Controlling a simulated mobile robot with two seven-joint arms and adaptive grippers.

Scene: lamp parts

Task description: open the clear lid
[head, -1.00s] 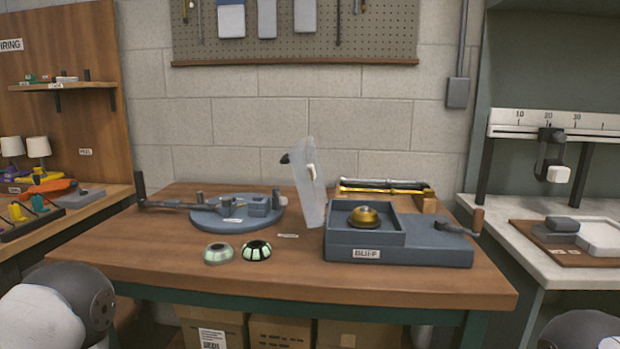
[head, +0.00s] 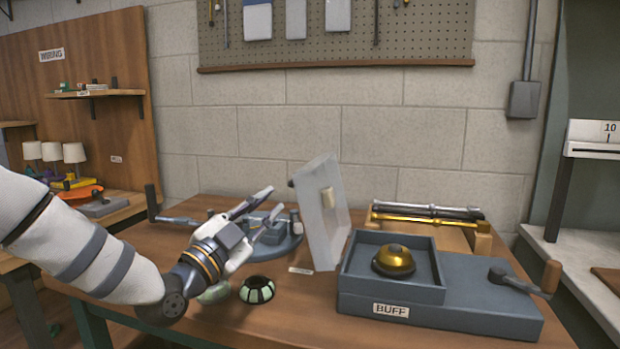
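The clear lid (head: 314,228) is a frosted see-through panel with a small tan handle (head: 328,197). It stands raised, close to upright and leaning a little left, at the left edge of the blue-grey BUFF box (head: 450,306). The box's square recess is uncovered, and a brass dome (head: 394,261) sits in it. My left gripper (head: 274,205) is to the left of the lid, over the table, its two fingers apart and pointing toward the lid. Nothing shows between them, and a gap separates them from the lid. My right gripper is out of view.
A round grey fixture (head: 290,243) is partly hidden behind my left gripper. A green-and-black ring (head: 257,290) and a pale dome (head: 214,293) lie below it. A crank handle (head: 551,277) sits on the box's right; brass rods (head: 425,217) lie behind.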

